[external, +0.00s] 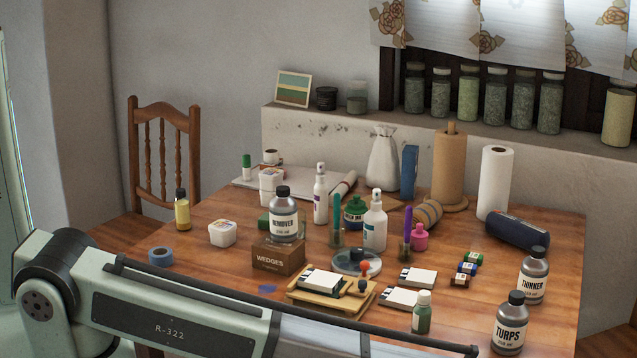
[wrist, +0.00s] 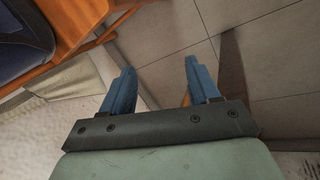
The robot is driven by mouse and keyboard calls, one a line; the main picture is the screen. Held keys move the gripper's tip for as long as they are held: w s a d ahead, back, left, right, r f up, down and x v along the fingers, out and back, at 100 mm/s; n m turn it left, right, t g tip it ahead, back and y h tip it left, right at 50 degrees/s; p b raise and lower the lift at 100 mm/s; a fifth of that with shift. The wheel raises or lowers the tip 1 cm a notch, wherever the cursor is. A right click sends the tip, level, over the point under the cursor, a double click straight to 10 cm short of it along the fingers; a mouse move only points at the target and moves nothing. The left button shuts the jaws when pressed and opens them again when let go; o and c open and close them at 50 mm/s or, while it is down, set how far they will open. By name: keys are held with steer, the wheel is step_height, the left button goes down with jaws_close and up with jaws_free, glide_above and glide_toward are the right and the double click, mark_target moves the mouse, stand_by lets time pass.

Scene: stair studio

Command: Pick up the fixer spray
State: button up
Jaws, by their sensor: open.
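Two white bottles with spray-type tops stand upright on the wooden table in the external view. One white bottle (external: 375,224) has a greenish label and stands near the middle. The other white bottle (external: 320,197) has a small purple mark and stands further back, to the left. Their labels are too small to read, so I cannot tell which is the fixer spray. My gripper (wrist: 158,70) shows in the wrist view with its two blue fingers apart and nothing between them. It points at the tiled floor, away from the bottles. The gripper is outside the external view.
The table (external: 562,240) is crowded. A remover tin (external: 284,216) stands on a wedges box (external: 278,259). A green jar (external: 354,211) and a pink bottle (external: 420,237) flank the nearer white bottle. Turps (external: 509,325) and thinner (external: 533,275) tins stand front right. A chair (external: 165,150) stands back left.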

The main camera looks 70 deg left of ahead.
steer(key=w+d+r+n+t+h, duration=0.2)
steer(key=w+r+n+t, duration=0.1)
steer(key=w+r, duration=0.7)
steer(key=w+d+r+n+t+h, duration=0.1)
steer(key=w+d+r+n+t, duration=0.2)
steer(key=w+r, duration=0.75)
steer(key=w+a+r+n+t, duration=0.1)
steer(key=w+a+r, duration=0.2)
steer(key=a, duration=0.4)
steer(key=w+a+r+n+t+y, duration=0.1)
steer(key=w+a+r+n, duration=0.2)
steer(key=a, duration=0.4)
steer(key=w+a+r, duration=0.3)
steer(key=a+r, duration=0.1)
steer(key=a, duration=0.3)
steer(key=s+a+r+g+y, duration=0.1)
steer(key=a, duration=0.9)
steer(key=s+a+r+y, duration=0.1)
steer(key=a+r, duration=0.1)
steer(key=a, duration=0.9)
step_height(320, 180, up, 11)
steer(key=n+g+y, duration=0.3)
steer(key=g+y, duration=0.1)
steer(key=g, duration=0.4)
glide_above(321, 163)
steer(key=f, duration=0.8)
steer(key=shift+a+f, duration=0.2)
steer(key=shift+d+f, duration=0.2)
steer(key=shift+f, duration=2.4)
jaws_close()
